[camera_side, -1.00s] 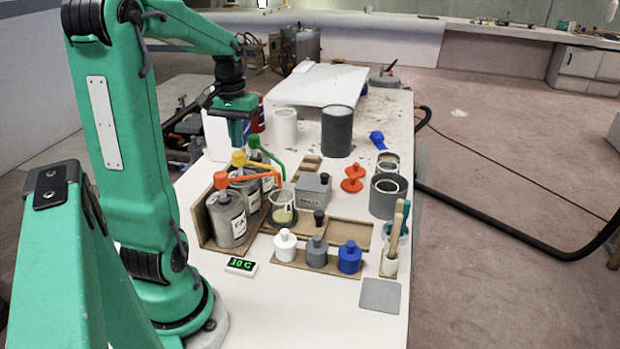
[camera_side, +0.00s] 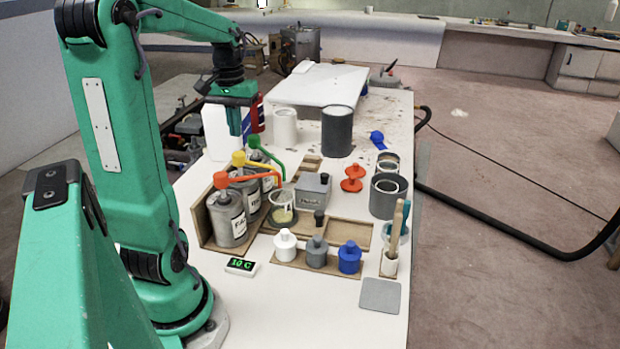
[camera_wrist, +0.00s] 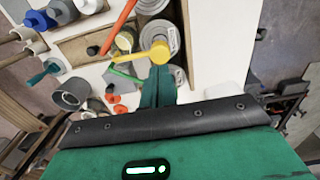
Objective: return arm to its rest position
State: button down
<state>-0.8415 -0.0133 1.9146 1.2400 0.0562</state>
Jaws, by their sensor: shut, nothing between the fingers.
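My green arm reaches over the left side of the bench in the side view. My gripper (camera_side: 240,124) points down, with its fingers shut and empty, above and behind the row of tins with coloured pumps. In the wrist view the shut green fingers (camera_wrist: 158,86) show in the middle, beside the yellow pump (camera_wrist: 158,52). From this angle I cannot tell the exact gap between the fingertips and the pumps, but nothing is held.
Tins with orange (camera_side: 222,182), yellow (camera_side: 238,160) and green (camera_side: 255,143) pumps stand in a wooden holder. A cup (camera_side: 283,207), a grey box (camera_side: 314,190) and small capped bottles (camera_side: 285,245) are nearby. A dark cylinder (camera_side: 338,132) stands farther back.

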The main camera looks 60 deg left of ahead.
jog(key=s+d+m+t, duration=0.1)
jog(key=d+m+t, duration=0.4)
jog(key=d, duration=2.1)
jog(key=m, duration=0.4)
jog(key=shift+s+d+t, duration=0.15)
jog(key=shift+d+t, duration=0.15)
